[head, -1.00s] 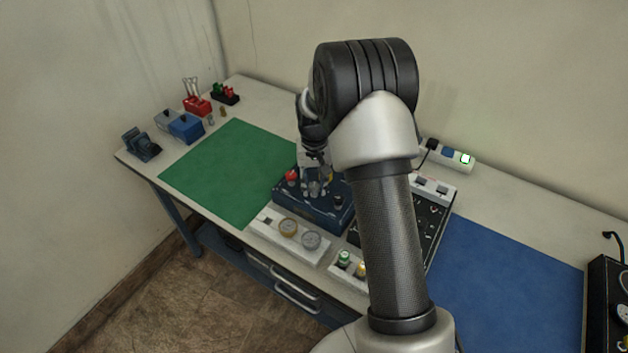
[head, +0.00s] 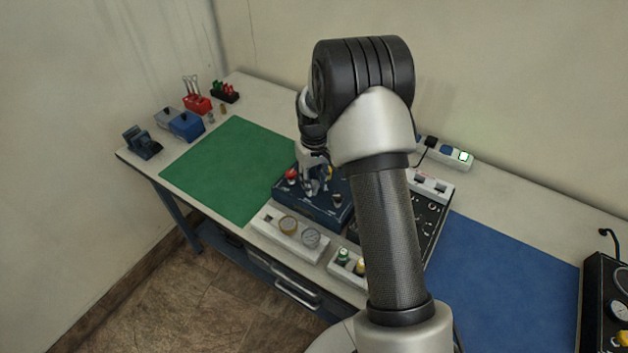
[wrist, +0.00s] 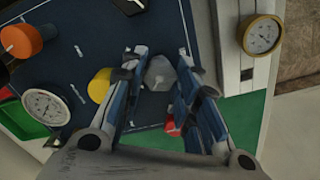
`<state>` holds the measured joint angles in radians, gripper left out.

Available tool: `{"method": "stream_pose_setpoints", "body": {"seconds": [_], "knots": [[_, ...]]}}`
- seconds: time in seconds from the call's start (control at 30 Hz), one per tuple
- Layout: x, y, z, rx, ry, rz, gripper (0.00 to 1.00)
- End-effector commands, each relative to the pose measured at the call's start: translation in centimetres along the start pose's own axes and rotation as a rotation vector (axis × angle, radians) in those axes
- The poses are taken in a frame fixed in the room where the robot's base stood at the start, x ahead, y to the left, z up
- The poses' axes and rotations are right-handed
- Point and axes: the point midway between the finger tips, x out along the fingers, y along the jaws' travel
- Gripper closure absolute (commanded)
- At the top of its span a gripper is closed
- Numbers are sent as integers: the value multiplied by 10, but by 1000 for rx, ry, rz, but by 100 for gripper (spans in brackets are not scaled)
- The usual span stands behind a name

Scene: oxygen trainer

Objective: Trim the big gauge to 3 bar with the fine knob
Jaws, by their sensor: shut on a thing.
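My gripper (head: 311,190) reaches down onto the dark blue panel box (head: 290,205). In the wrist view its two fingers (wrist: 158,85) stand on either side of a grey faceted knob (wrist: 158,72) and are shut on it. A white-faced gauge with a silver rim (wrist: 45,107) lies at the left of the wrist view, and a gauge with a yellow rim (wrist: 262,35) at the upper right. I cannot tell which gauge is the big one, and their readings are too small to make out. My fingers partly hide the panel around the knob.
Close to the fingers are a yellow knob (wrist: 98,85) and a red part (wrist: 172,125). An orange knob (wrist: 20,40) is farther left. A white strip with two gauges (head: 265,235) lies in front of the box. Green (head: 225,165) and blue (head: 505,270) mats are bare.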

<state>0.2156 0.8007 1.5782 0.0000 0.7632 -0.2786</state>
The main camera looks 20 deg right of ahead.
Motion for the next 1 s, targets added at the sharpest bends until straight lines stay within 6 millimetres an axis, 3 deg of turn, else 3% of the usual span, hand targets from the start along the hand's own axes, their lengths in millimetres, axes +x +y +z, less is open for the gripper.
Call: {"method": "stream_pose_setpoints", "body": {"seconds": [0.17, 0.2, 0.5, 0.83, 1.0], "knots": [[0, 0, -1, 1, 2, 1, 95], [0, 0, -1, 1, 2, 1, 71], [0, 0, 0, 1, 1, 0, 51], [-2, 0, 0, 1, 1, 0, 51], [-21, 0, -1, 1, 4, 1, 51]]}}
